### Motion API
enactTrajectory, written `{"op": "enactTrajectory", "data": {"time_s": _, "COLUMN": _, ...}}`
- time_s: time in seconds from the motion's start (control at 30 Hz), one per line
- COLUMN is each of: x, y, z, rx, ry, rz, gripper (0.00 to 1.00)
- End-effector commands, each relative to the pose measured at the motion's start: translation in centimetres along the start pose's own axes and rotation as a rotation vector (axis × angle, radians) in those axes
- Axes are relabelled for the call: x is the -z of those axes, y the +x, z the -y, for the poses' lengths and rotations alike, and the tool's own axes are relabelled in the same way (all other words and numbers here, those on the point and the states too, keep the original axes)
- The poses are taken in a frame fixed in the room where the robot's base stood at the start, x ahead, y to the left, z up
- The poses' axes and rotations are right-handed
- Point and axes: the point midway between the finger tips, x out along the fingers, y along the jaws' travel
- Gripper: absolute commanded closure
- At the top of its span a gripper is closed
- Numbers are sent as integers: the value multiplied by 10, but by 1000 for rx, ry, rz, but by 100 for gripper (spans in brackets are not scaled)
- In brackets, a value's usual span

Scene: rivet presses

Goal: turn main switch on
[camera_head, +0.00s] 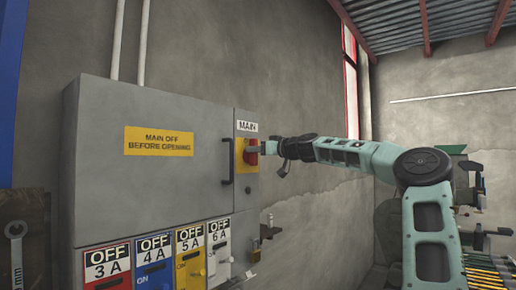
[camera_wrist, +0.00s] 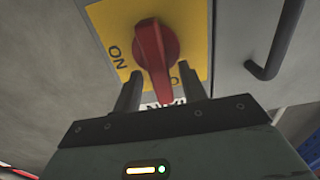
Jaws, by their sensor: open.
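The main switch is a red rotary knob (camera_head: 251,158) on a yellow plate (camera_head: 239,150), under a white MAIN label (camera_head: 247,126) on the grey cabinet. In the wrist view the red knob (camera_wrist: 155,55) has its narrow end pointing down, towards the label; "ON" is printed on the yellow plate (camera_wrist: 188,18) at left. A letter partly shows right of the knob; the rest is hidden. My gripper (camera_wrist: 160,80) is open, with one dark finger on each side of the knob's narrow end. Contact cannot be told. In the head view my gripper (camera_head: 263,147) is at the knob.
The cabinet door (camera_head: 150,180) has a dark handle (camera_head: 227,162) left of the switch, also close by in the wrist view (camera_wrist: 278,45). Several coloured OFF switch panels (camera_head: 155,262) line the cabinet below. A padlock (camera_head: 254,250) hangs at lower right.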

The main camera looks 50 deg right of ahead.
Motion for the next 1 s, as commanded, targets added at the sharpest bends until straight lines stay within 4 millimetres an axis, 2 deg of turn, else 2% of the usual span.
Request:
{"op": "enactTrajectory", "data": {"time_s": 0.17, "x": 0, "y": 0, "z": 0, "rx": 0, "ry": 0, "rz": 0, "gripper": 58}}
{"op": "enactTrajectory", "data": {"time_s": 0.2, "x": 0, "y": 0, "z": 0, "rx": 0, "ry": 0, "rz": 0, "gripper": 64}}
{"op": "enactTrajectory", "data": {"time_s": 0.33, "x": 0, "y": 0, "z": 0, "rx": 0, "ry": 0, "rz": 0, "gripper": 100}}
{"op": "enactTrajectory", "data": {"time_s": 0.67, "x": -1, "y": 0, "z": -1, "rx": 0, "ry": 25, "rz": 0, "gripper": 100}}
{"op": "enactTrajectory", "data": {"time_s": 1.0, "x": -4, "y": 0, "z": -4, "rx": 0, "ry": 216, "rz": 0, "gripper": 100}}
